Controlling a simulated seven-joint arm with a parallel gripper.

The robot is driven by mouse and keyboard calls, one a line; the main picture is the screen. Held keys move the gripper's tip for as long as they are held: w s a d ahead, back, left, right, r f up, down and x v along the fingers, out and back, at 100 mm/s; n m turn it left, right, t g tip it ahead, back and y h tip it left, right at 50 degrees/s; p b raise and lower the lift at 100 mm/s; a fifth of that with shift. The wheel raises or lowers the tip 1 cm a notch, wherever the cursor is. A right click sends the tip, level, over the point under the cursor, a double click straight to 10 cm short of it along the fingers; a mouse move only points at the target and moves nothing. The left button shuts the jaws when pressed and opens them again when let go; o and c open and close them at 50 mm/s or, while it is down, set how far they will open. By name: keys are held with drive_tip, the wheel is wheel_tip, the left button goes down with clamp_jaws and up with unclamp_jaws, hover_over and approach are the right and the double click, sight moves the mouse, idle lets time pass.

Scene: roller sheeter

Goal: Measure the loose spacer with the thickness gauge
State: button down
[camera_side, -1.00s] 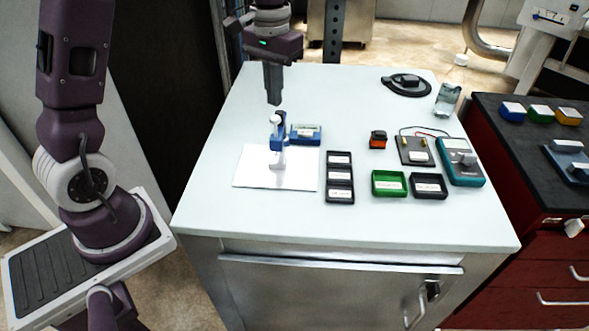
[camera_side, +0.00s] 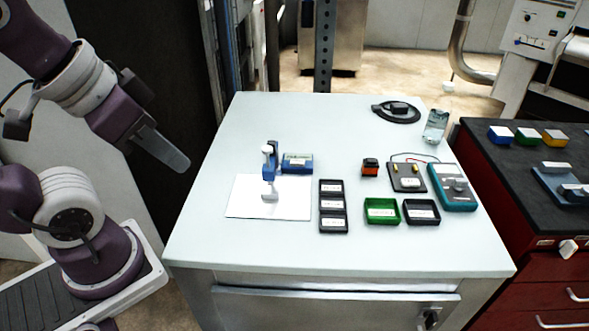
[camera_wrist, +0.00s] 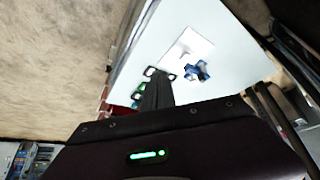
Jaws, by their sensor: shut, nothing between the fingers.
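The thickness gauge (camera_side: 269,163) appears to be the small blue and white upright device at the back of a white sheet (camera_side: 240,197) on the table. It also shows as a blue shape in the wrist view (camera_wrist: 197,69). A blue box with a display (camera_side: 297,163) stands just right of it. I cannot make out which thing is the loose spacer. My gripper (camera_side: 178,162) is shut and empty, raised at the left, outside the table's left edge and away from the gauge. Its closed fingers also show in the wrist view (camera_wrist: 156,92).
A black three-part tray (camera_side: 333,206), a green tray (camera_side: 381,211) and a black tray (camera_side: 421,212) stand right of the sheet. Behind them are an orange-black block (camera_side: 370,168), a wired board (camera_side: 407,177) and a teal meter (camera_side: 452,187). The table's front strip is clear.

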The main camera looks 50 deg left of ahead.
idle(0.6)
drive_tip(key=c, duration=1.9)
unclamp_jaws()
drive_tip(key=shift+w, duration=0.1)
drive_tip(key=shift+c, duration=0.2)
drive_tip(key=o, duration=0.7)
drive_tip(key=shift+n+g, duration=0.5)
drive_tip(key=shift+n, duration=0.3)
drive_tip(key=w, duration=0.1)
drive_tip(key=w+r, duration=0.1)
drive_tip(key=w, duration=0.1)
drive_tip(key=w+a, duration=0.1)
drive_tip(key=w, duration=0.1)
drive_tip(key=shift+a+r, duration=0.1)
drive_tip(key=shift+r, duration=0.25)
drive_tip(key=shift+c, duration=0.2)
drive_tip(key=n+g, duration=0.4)
drive_tip(key=n, duration=0.3)
hover_over(271, 142)
drive_tip(key=f, duration=1.1)
drive_tip(key=shift+s+d+f, duration=0.15)
drive_tip(key=shift+d+f, duration=0.1)
drive_tip(key=shift+f, duration=0.05)
drive_tip(key=shift+g, duration=0.3)
drive_tip(key=f, duration=0.7)
drive_tip(key=shift+a, duration=0.25)
drive_tip(key=shift+w+f, duration=0.2)
drive_tip(key=shift+f, duration=0.25)
clamp_jaws()
